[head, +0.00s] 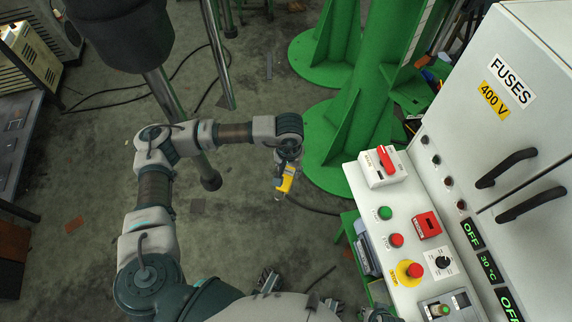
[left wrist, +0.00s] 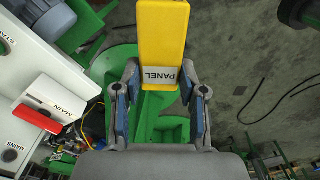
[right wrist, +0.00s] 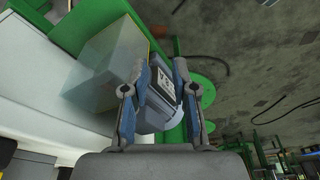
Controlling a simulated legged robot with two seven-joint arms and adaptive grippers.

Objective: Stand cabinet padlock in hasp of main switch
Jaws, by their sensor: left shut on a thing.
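My left gripper (head: 286,168) is shut on a yellow padlock (head: 285,183) and holds it in the air, left of the console. In the left wrist view the padlock (left wrist: 166,45) has a label reading PANEL; its shackle is not clear to see. The main switch (head: 383,165), a white box with a red handle, sits at the console's far end. It also shows in the left wrist view (left wrist: 58,98), labelled MAIN, left of the padlock and apart from it. My right gripper (right wrist: 163,72) has its fingers apart; I see nothing held between them.
A grey-blue labelled object (right wrist: 160,105) lies beyond my right fingers, near a green frame. The console (head: 405,215) carries several buttons and a red box. A green column (head: 350,130) stands beyond the left gripper.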

